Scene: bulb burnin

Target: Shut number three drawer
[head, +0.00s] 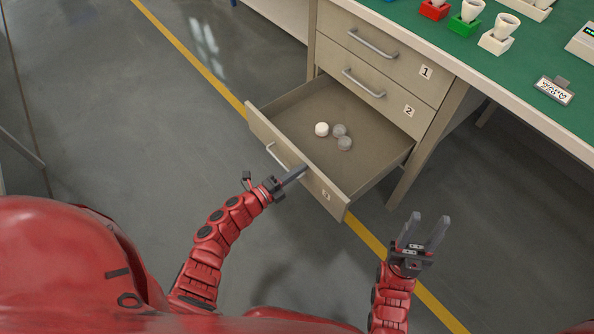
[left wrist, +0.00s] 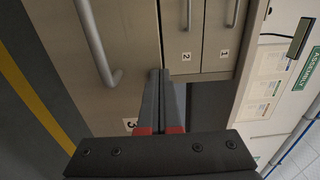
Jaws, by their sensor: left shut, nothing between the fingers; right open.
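The number three drawer (head: 295,158) is the lowest of the unit and stands pulled out, with three round bulb-like things (head: 337,133) inside, one white and two grey. Its front also shows in the left wrist view (left wrist: 130,95), with its handle (left wrist: 96,45) and the "3" label. My left gripper (head: 295,174) is shut and empty, its fingertips at the drawer front, right of the handle; I cannot tell whether they touch it. Its fingers also show in the left wrist view (left wrist: 163,85). My right gripper (head: 428,225) is open and empty, right of the drawer over the floor.
Drawers 1 (head: 375,50) and 2 (head: 365,88) above are shut. The green-topped bench (head: 500,65) holds bulbs in coloured sockets and a small display. Its leg (head: 425,150) stands right of the drawer. The floor in front, with a yellow line (head: 190,58), is clear.

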